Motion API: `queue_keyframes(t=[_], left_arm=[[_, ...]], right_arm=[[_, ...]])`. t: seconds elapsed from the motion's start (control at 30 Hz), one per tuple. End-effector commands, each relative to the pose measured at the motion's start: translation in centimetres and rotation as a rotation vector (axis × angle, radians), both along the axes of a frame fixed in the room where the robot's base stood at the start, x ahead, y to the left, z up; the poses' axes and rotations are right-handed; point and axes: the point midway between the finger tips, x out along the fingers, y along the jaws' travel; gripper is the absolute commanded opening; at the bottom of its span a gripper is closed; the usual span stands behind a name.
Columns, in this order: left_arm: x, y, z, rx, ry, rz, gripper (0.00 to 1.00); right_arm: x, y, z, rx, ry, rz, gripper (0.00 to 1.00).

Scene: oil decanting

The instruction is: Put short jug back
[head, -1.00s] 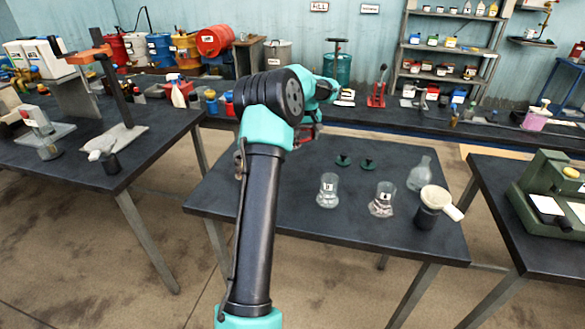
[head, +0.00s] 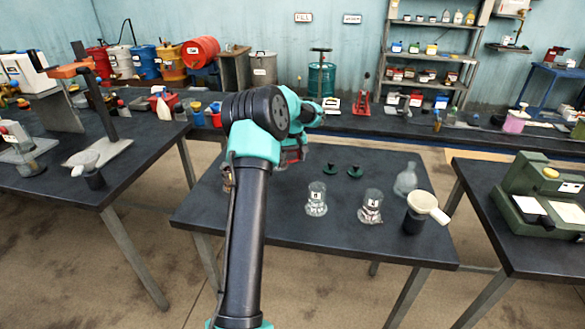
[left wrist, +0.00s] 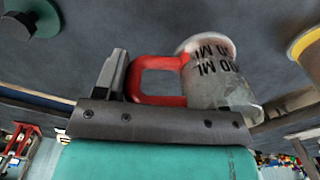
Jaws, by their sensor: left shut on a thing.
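My left gripper (left wrist: 124,80) is shut on the red handle (left wrist: 150,62) of a clear jug (left wrist: 212,75) with dark "ML" lettering in the left wrist view. In the head view my left arm reaches over the middle table, and its wrist hides most of the gripper. Only a red and grey part of the gripper area (head: 291,156) shows there. The jug cannot be made out clearly in the head view, so its contact with the table cannot be told. My right gripper is not in view.
The dark middle table (head: 340,238) holds two labelled glass vessels (head: 316,199) (head: 370,207), two green stoppers (head: 330,169) (head: 355,171), a clear flask (head: 406,180) and a white funnel on a dark base (head: 427,207). A green machine (head: 535,195) stands at right.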

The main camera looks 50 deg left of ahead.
Motion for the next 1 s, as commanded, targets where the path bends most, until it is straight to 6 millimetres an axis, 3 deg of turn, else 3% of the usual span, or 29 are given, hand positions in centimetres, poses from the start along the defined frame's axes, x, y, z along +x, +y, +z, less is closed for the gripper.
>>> queue_keyframes(t=[0.17,0.5,0.97,1.0], left_arm=[[0.0,0.0,-0.5,0.0,0.001,0.0,0.28],[0.0,0.0,-4.8,0.0,0.001,0.0,0.28],[0.0,0.0,-5.3,0.0,0.0,0.0,0.28],[0.0,0.0,-5.3,0.0,0.0,0.0,0.67]], right_arm=[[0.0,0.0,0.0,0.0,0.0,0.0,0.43],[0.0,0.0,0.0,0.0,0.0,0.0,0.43],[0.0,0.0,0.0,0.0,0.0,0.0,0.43],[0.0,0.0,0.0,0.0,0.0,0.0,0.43]])
